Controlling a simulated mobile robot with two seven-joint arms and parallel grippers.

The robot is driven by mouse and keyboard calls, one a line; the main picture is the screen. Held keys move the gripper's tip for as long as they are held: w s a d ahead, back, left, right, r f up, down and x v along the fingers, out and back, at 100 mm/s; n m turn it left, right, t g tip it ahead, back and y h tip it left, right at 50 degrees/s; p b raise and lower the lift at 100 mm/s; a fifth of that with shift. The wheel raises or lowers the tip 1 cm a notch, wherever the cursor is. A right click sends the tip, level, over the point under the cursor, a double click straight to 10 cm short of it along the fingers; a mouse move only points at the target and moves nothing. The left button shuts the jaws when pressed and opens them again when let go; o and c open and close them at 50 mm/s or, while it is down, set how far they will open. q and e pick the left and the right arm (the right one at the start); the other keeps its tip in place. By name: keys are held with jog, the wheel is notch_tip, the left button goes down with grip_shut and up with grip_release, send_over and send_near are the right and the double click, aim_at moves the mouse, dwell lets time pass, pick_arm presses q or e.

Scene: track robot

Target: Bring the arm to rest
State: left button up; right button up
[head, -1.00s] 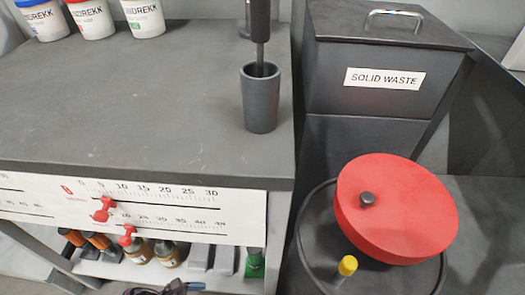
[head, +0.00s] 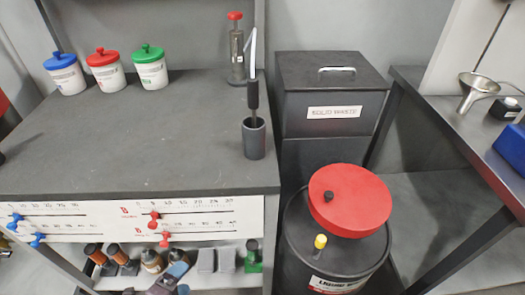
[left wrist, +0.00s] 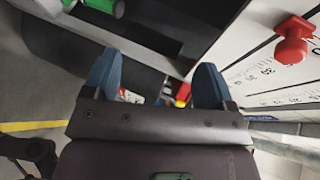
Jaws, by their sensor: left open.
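My left gripper (head: 174,277) shows at the bottom of the head view, low in front of the bench shelf, partly cut off by the frame edge. In the left wrist view my left gripper (left wrist: 154,76) has its two blue fingers spread apart, with nothing held between them. A red slider knob (left wrist: 293,40) on the white scale panel (left wrist: 270,80) is to the right of the fingers. A small yellow and red thing shows beyond the gap, too small to identify. My right gripper is not in view.
The bench (head: 140,130) carries lidded tubs at the back left and a dark grey cup (head: 254,140) near its right edge. A solid waste bin (head: 330,95) and a drum with a tilted red lid (head: 350,200) stand right of it. Bottles sit on the shelf below.

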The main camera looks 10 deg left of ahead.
pick_arm(q)
jog(key=s+r+n+g+y+p, duration=0.1)
jog(key=s+r+n+p, duration=0.2)
jog(key=n, duration=0.6)
jog(key=s+r+n+g+y+p, duration=0.1)
jog(key=s+r+n+p, duration=0.3)
jog(key=s+r+n, duration=0.3)
notch_tip(320, 180, up, 3)
jog(key=n, duration=0.2)
jog(key=shift+s+n+g+y, duration=0.25)
jog(key=shift+n+g+y, duration=0.05)
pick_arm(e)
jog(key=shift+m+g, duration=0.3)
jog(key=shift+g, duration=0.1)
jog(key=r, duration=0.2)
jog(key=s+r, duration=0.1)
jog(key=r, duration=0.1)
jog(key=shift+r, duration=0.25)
